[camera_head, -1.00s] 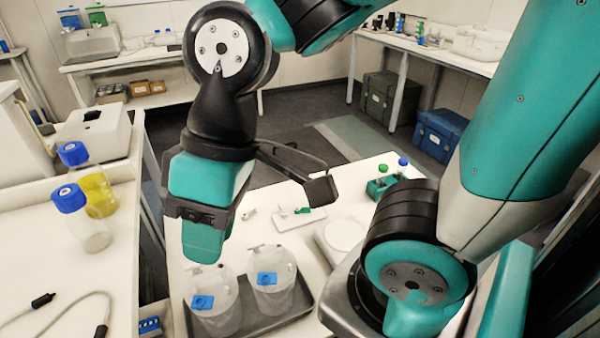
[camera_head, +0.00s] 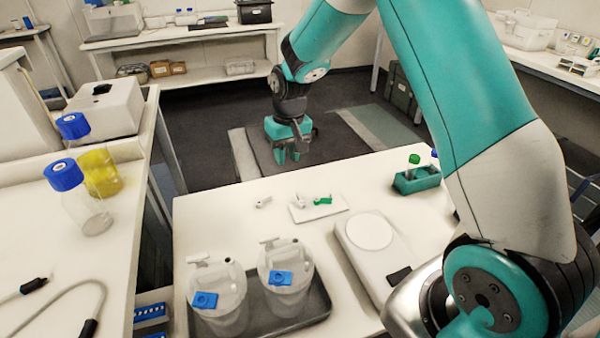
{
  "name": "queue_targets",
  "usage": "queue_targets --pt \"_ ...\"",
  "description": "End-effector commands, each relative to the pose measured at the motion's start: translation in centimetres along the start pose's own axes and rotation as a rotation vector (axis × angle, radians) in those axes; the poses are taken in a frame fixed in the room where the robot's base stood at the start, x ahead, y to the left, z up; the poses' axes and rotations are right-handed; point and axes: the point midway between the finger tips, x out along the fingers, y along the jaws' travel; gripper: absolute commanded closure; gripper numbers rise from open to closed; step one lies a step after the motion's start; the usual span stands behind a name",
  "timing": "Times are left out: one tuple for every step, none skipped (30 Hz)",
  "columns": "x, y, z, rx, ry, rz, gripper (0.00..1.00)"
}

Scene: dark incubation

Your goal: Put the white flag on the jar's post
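Two clear jars with blue labels, the left jar (camera_head: 222,312) and the right jar (camera_head: 290,296), stand side by side in a dark tray (camera_head: 318,298). Small white fittings show on their lids; I cannot tell for sure which is the post. A small white piece (camera_head: 299,201), perhaps the white flag, stands on a white plate (camera_head: 330,211) beside a green flag-like piece (camera_head: 322,201). Another small white piece (camera_head: 263,202) lies on the table left of the plate. My gripper (camera_head: 290,156) points down beyond the table's far edge, away from these things. Its finger opening is too small to judge.
A white scale (camera_head: 378,262) stands right of the jars. A green rack (camera_head: 415,181) with capped bottles is at the right. Blue-capped bottles (camera_head: 85,205) stand on the left bench. The table's back left is clear.

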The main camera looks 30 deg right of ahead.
Motion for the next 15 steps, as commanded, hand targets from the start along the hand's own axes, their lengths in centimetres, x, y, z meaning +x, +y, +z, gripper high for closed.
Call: queue_targets --pt "2.6 1.6 -1.0 0.04 -0.01 0.019 0.72" --pt "3.6 2.4 -1.5 0.06 -0.011 0.029 0.72" --pt "4.7 3.2 -2.0 0.081 -0.014 0.041 0.72" --pt "5.4 3.8 -2.2 0.094 -0.016 0.048 0.72" --pt "6.0 4.2 -2.5 0.105 -0.016 0.054 0.72" --pt "6.6 4.7 -2.7 0.116 -0.018 0.06 0.72" --pt "6.9 4.9 -2.8 0.122 -0.019 0.063 0.72" --pt "7.2 5.1 -2.9 0.126 -0.019 0.066 0.72" --pt "7.6 5.3 -2.9 0.13 -0.019 0.068 0.72" --pt "7.8 5.3 -3.0 0.131 -0.019 0.069 0.72" --pt "8.1 5.4 -3.0 0.131 -0.019 0.069 0.72" --pt "8.5 5.4 -2.9 0.131 -0.019 0.069 0.72" --pt "8.9 5.4 -2.9 0.131 -0.02 0.069 0.72" --pt "9.4 5.5 -2.9 0.131 -0.02 0.069 0.72" --pt "10.1 5.5 -2.8 0.131 -0.02 0.069 0.72"
